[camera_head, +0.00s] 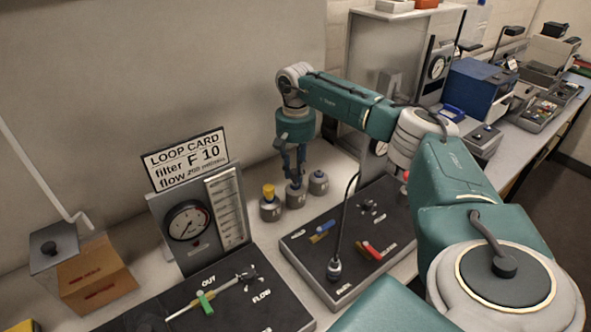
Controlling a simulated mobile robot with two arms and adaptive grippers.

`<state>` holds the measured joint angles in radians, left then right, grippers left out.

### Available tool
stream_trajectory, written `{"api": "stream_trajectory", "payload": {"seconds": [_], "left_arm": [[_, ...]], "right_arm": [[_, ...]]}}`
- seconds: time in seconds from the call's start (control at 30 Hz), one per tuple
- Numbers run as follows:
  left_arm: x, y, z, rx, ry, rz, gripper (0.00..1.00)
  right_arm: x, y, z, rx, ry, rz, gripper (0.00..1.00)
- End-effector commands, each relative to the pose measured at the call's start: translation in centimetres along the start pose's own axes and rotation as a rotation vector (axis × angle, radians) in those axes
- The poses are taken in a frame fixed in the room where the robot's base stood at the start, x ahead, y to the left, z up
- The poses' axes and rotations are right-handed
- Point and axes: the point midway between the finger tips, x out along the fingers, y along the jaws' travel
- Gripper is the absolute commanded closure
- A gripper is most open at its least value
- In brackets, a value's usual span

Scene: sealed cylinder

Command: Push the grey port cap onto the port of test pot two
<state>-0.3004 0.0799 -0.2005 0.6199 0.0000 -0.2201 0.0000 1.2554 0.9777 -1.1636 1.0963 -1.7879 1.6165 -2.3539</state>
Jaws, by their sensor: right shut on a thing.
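Three small grey pots stand in a row at the back of the bench, near the wall. The left pot (270,212) has a yellow top, and the right pot (318,187) has a dark grey top. The middle pot (296,199), seemingly test pot two, is directly below my right gripper (295,178). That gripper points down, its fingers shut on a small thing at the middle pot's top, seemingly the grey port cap. The cap is too small and covered to make out, and I cannot tell whether it touches the port. My left gripper is not in view.
A gauge panel (188,255) with a loop card (186,160) stands left of the pots. A dark board (300,242) with valves and an upright cable lies in front. An orange-brown box (95,275) is at far left. Blue equipment (478,90) stands at back right.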

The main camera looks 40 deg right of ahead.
Motion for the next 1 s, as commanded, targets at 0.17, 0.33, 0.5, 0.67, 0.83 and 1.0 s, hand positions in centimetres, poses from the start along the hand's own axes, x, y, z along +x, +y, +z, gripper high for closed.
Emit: {"api": "stream_trajectory", "payload": {"seconds": [0.17,0.33,0.5,0.67,0.83,1.0], "left_arm": [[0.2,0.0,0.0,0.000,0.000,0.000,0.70],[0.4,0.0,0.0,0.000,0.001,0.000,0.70],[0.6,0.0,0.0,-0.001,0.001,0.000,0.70],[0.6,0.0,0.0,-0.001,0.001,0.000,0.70],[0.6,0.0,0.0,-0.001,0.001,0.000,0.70],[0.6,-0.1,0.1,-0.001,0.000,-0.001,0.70]], "right_arm": [[0.3,0.0,0.0,0.000,0.000,0.000,0.99],[0.7,0.0,0.0,0.000,0.000,0.000,0.99],[1.1,0.0,0.0,0.000,0.000,0.000,0.99],[1.1,0.0,0.0,0.000,0.000,0.000,0.65],[1.1,0.0,0.0,0.000,0.000,0.000,0.55],[1.1,0.0,0.0,0.000,0.000,0.000,0.55]]}}
